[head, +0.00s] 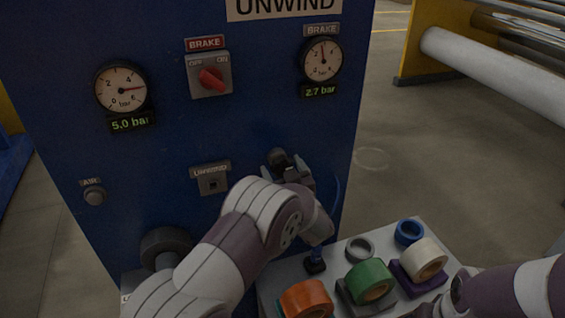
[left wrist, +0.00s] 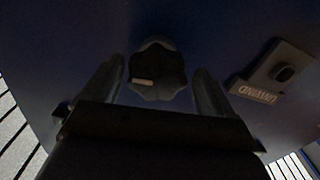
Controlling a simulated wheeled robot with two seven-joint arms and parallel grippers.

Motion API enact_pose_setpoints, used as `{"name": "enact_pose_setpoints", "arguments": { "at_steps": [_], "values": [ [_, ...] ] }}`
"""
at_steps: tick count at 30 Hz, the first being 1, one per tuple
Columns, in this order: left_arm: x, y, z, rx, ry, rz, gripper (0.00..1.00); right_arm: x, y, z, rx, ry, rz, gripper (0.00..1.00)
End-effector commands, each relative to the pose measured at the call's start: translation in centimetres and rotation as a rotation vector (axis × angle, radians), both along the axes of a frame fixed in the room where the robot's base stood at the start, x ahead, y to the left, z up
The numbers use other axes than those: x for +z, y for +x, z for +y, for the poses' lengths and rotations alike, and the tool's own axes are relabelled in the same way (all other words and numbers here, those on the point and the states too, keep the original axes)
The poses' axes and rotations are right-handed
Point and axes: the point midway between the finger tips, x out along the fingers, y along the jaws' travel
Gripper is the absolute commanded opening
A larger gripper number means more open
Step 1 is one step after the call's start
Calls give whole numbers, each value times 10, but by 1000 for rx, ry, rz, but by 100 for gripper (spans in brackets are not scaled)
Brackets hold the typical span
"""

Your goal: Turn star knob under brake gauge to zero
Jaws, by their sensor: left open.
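The brake gauge (head: 321,60) is at the panel's upper right; its display reads 2.7 bar and its needle points nearly straight up. The dark star knob (left wrist: 157,70) shows in the left wrist view on the blue panel, with a pale pointer mark toward the left of that picture. My left gripper (head: 287,165) is in front of the panel below the gauge. In the left wrist view its open fingers (left wrist: 157,88) lie on either side of the knob, with gaps visible. In the head view the gripper largely covers the knob.
A red brake switch (head: 210,79), a 5.0 bar gauge (head: 121,89) and an unwind switch (head: 212,182) are on the panel. A tray below holds an orange roll (head: 306,299), a green roll (head: 370,281) and other rolls. My right arm is at lower right.

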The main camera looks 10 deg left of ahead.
Motion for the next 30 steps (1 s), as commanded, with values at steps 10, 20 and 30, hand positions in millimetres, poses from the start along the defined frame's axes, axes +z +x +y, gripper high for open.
{"name": "enact_pose_setpoints", "arguments": {
  "at_steps": [10, 20, 30],
  "values": [
    [-1, 3, 2, -1, 0, 0, 67, 1, 0, 0, 0, 0, 1, 0],
    [0, 3, 2, -1, 0, -1, 35, 0, 0, 0, 0, 0, 0, 0],
    [-4, 3, 2, 0, -76, -56, 35, -22, 0, 0, 0, 0, 0, 0]
  ]
}}
